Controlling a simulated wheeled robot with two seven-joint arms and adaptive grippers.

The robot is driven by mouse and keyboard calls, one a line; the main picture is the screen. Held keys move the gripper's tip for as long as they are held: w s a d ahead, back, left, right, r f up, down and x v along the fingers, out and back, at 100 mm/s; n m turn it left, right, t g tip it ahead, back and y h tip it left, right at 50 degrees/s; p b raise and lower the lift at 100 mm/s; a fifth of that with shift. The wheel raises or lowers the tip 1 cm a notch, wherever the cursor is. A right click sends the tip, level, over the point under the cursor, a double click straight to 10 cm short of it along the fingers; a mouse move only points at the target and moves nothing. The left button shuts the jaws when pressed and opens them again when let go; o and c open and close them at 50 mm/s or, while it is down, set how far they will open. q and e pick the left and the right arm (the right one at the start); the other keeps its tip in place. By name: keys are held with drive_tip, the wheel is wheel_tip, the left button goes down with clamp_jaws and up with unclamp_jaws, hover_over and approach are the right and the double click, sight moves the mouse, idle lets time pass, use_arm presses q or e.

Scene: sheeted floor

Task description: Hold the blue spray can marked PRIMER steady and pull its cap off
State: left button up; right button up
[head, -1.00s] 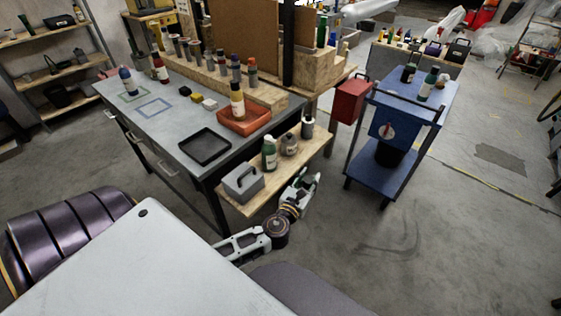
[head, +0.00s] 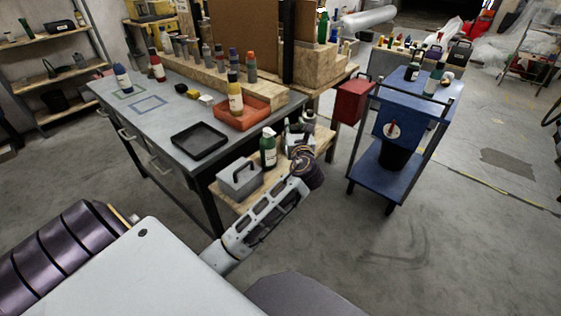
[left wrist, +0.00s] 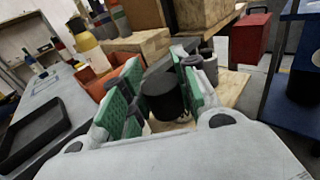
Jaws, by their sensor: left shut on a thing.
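A blue bottle-like can (head: 122,78) with a pale label stands upright on the grey bench, at its far left end by a green outlined square. Its lettering is too small to read. My left gripper (head: 301,136) is well away from it, over the low wooden shelf. In the left wrist view the green-padded fingers of my left gripper (left wrist: 157,100) stand either side of a black-topped container (left wrist: 163,94) and are shut on it. Its lower part is mostly hidden, and I cannot tell whether it is lifted. My right gripper is not in view.
A green bottle (head: 268,150) and a grey toolbox (head: 240,179) stand left of my left gripper on the shelf. A black tray (head: 199,153) and an orange tray (head: 260,111) lie on the bench.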

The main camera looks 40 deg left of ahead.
sight(287, 165)
use_arm(q)
drive_tip(key=shift+w+a+r+n+g+y+b, duration=0.25)
drive_tip(key=shift+a+n+g+y+b, duration=0.25)
drive_tip(key=shift+b, duration=0.2)
drive_tip(key=shift+w+a+r+n+g+y+b, duration=0.1)
drive_tip(key=shift+w+a+n+g+y+b, duration=0.3)
drive_tip(key=shift+a+b, duration=0.3)
drive_tip(key=shift+w+a+r+n+g+y+b, duration=0.1)
drive_tip(key=shift+a+r+n+g+y+b, duration=0.15)
drive_tip(key=shift+a+g+b, duration=0.4)
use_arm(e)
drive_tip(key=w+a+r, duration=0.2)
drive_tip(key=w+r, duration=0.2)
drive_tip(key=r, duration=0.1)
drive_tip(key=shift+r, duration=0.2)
use_arm(q)
drive_tip(key=shift+d, duration=0.15)
drive_tip(key=shift+f, duration=0.1)
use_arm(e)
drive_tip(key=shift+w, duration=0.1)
